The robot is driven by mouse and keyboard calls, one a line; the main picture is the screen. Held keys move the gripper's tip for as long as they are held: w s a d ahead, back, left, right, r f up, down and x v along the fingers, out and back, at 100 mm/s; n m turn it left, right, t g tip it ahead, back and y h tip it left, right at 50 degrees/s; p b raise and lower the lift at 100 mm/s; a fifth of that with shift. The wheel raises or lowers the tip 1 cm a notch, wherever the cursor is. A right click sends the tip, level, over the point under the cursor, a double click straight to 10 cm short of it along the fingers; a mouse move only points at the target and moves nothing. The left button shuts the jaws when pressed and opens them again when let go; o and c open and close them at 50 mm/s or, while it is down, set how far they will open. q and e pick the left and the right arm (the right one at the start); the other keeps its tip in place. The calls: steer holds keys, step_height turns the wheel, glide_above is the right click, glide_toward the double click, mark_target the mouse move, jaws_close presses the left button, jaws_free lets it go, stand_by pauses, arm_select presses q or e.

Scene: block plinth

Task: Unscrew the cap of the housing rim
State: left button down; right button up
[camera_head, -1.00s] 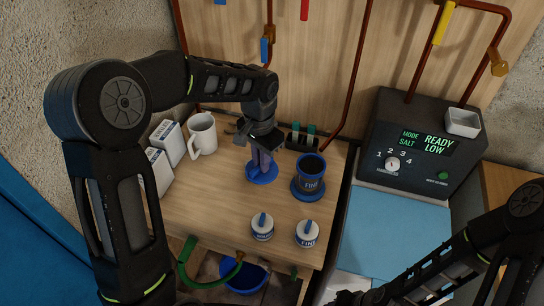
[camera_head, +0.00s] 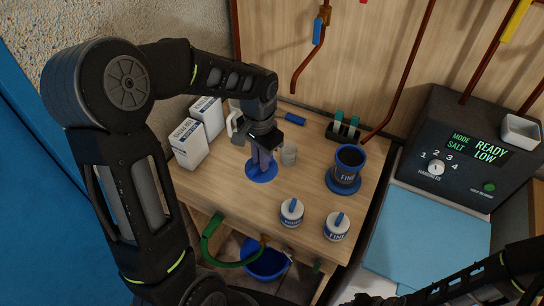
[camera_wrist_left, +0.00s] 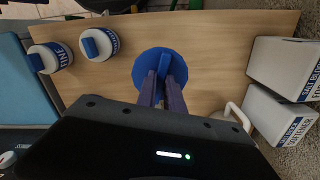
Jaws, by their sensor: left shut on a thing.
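The cap is a blue disc with an upright grip bar (camera_head: 261,172); it also shows in the wrist view (camera_wrist_left: 143,68). My left gripper (camera_head: 262,148) points down from above and is shut on the bar, also in the wrist view (camera_wrist_left: 164,85). I cannot tell whether the disc touches the wood or is just above it.
A blue cup (camera_head: 346,168) stands on a blue base to the right. Two white jars (camera_head: 291,212) (camera_head: 337,227) with blue handles stand in front. White cartons (camera_head: 188,144) and a mostly hidden white mug (camera_head: 234,122) are at left. A dark rack (camera_head: 343,130) stands behind.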

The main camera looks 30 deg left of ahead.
mark_target(248, 169)
arm_select(q)
steer(key=s+a+f, duration=0.1)
steer(key=s+a+b, duration=0.1)
steer(key=a, duration=0.1)
steer(key=shift+f+n, duration=0.3)
steer(key=shift+f, duration=0.05)
step_height(248, 169, down, 5)
steer(key=b, duration=0.3)
steer(key=shift+r+b, duration=0.1)
steer(key=shift+b, duration=0.3)
steer(key=shift+f+b, duration=0.75)
steer(key=shift+f, duration=0.25)
steer(key=shift+f, duration=0.15)
steer(key=c, duration=1.4)
jaws_free()
step_height(248, 169, up, 8)
steer(key=shift+d+f+b, duration=0.1)
steer(key=shift+b, duration=0.2)
